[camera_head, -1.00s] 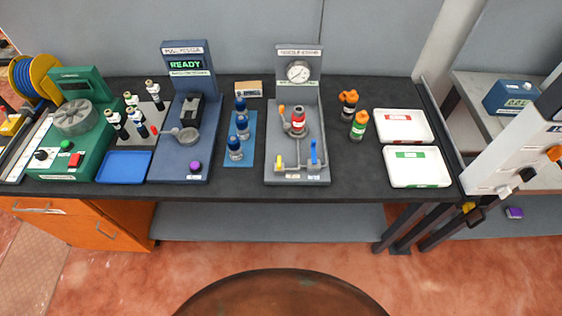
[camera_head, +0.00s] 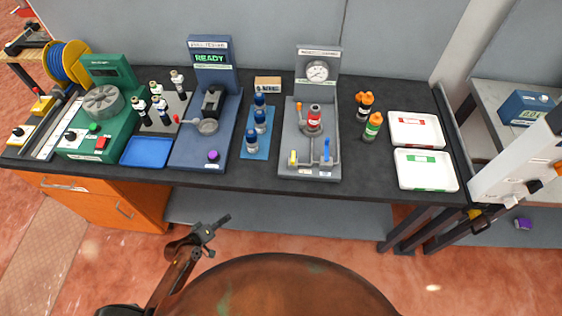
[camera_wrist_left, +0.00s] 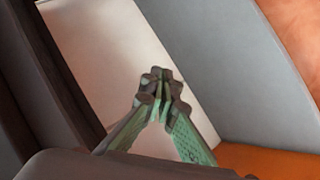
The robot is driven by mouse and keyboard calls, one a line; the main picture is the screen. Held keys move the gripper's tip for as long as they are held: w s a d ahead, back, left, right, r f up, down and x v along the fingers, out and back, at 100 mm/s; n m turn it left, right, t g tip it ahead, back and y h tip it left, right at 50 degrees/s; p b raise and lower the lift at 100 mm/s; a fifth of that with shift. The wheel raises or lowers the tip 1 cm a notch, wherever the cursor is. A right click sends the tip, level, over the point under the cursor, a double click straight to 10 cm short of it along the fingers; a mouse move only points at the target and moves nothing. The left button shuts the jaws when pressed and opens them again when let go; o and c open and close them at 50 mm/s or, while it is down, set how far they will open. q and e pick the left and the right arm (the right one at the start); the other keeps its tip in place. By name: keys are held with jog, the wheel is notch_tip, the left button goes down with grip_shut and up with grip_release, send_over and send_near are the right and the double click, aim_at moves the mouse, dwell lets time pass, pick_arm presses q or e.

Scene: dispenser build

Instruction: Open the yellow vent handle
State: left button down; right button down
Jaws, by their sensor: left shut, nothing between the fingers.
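The yellow vent handle (camera_head: 293,158) is a small upright piece at the front left of the grey gauge station (camera_head: 333,174). A taller blue handle (camera_head: 326,150) stands to its right on the same pipe line. A red-bodied bottle (camera_head: 314,119) sits behind them, under the round gauge (camera_head: 317,70). My left gripper (camera_head: 221,221) is in front of the bench, below and left of the station, well apart from the yellow handle. Its fingers are shut and empty in the left wrist view (camera_wrist_left: 161,92). The handle does not show in that view. My right gripper is not in view.
Blue-capped bottles (camera_head: 260,120) stand on a blue mat left of the station. Orange-capped bottles (camera_head: 372,126) and two white trays (camera_head: 427,170) are to its right. The black bench edge (camera_head: 240,188) lies between my left gripper and the station. The floor in front is clear.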

pick_arm(q)
jog(key=d+r+h+p, duration=0.1)
jog(key=d+r+h, duration=0.2)
jog(key=d+r, duration=0.7)
jog(key=d+r+h, duration=0.3)
jog(key=r+h, duration=0.1)
jog(key=r, duration=1.2)
jog(key=w+r+n+t, duration=0.1)
jog(key=w, duration=0.1)
jog(key=w+a+r+n+t, duration=0.1)
jog(key=w+r+n+t, duration=0.1)
jog(key=shift+r+n, duration=0.3)
